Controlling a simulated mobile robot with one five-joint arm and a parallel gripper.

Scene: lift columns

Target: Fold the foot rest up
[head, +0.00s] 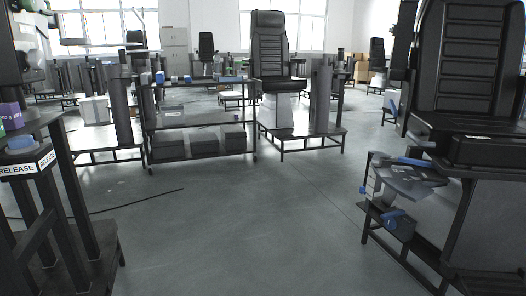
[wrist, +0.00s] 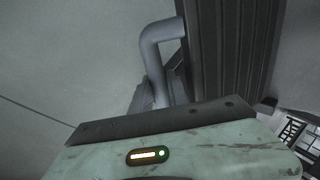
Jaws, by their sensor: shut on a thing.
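A black seat (head: 465,60) stands at the right of the head view. A grey plate with blue parts (head: 408,180) juts out low in front of it and looks like the foot rest. In the wrist view, the worn pale green housing of my gripper (wrist: 160,120) fills the bottom, with a small lit indicator. A grey bent bar (wrist: 152,52) rises from behind its dark front edge, beside a black ribbed column (wrist: 232,50). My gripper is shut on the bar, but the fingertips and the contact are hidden. My gripper cannot be made out in the head view.
A dark stand (head: 75,190) with a RELEASE label is close at the left. A two-level black rack (head: 200,157) with boxes stands at the back, beside another seat (head: 270,45) on a platform. The grey floor (head: 240,215) between them is mostly clear, with a thin dark line at the left.

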